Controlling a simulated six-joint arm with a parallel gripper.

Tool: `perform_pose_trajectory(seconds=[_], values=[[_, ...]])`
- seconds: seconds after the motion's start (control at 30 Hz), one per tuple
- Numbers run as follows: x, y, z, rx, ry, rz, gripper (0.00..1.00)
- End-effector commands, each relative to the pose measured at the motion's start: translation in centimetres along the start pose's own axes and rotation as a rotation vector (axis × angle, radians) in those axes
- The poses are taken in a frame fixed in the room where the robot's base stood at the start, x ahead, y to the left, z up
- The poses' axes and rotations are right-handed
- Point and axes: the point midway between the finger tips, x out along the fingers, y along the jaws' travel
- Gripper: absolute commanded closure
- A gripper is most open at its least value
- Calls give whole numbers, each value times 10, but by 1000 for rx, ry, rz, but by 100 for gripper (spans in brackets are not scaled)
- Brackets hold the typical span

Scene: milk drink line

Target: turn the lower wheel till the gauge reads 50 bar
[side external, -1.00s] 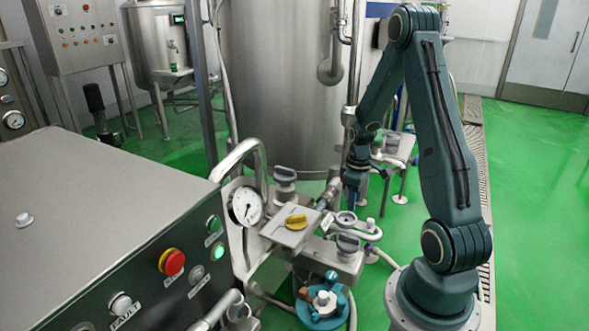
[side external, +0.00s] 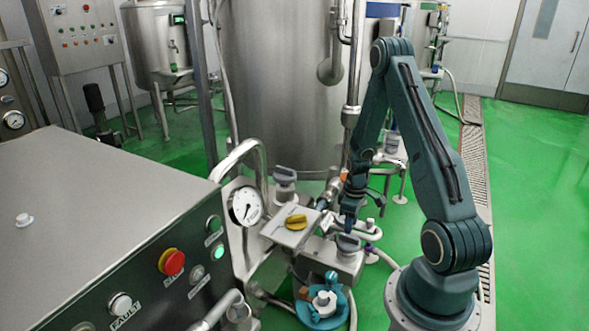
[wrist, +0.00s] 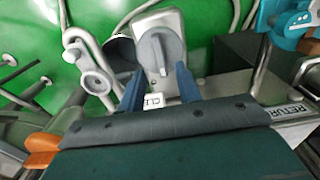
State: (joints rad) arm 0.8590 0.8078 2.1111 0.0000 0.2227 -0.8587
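The round gauge (side external: 246,205) has a white face and a dark needle; its figures are too small to read. The lower wheel, a dark grey knob with a raised grip bar (side external: 347,243), sits on a steel block at the front. It also shows in the wrist view (wrist: 160,50). My gripper (side external: 349,226) is above this wheel, pointing down. In the wrist view my two blue fingers (wrist: 159,70) are apart, with the knob beyond and between their tips. I cannot tell whether they touch it. Another dark knob (side external: 285,174) stands higher up, behind.
A yellow handle (side external: 296,221) sits on a steel plate between gauge and wheel. A blue round fitting (side external: 322,306) stands in front. A steel cabinet with a red button (side external: 171,262) fills the left. Pipes and hoses run close around the block.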

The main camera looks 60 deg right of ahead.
Motion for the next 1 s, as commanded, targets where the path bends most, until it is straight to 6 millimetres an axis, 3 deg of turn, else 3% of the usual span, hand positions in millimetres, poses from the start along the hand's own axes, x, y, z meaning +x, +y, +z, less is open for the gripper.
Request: perform_pose_trajectory(seconds=[0.4, 0.87, 1.0], values=[[41, 0, 0, 0, 0, 0, 66], [48, 0, 0, 0, 0, 1, 66], [48, 0, 0, 0, 0, 0, 92]])
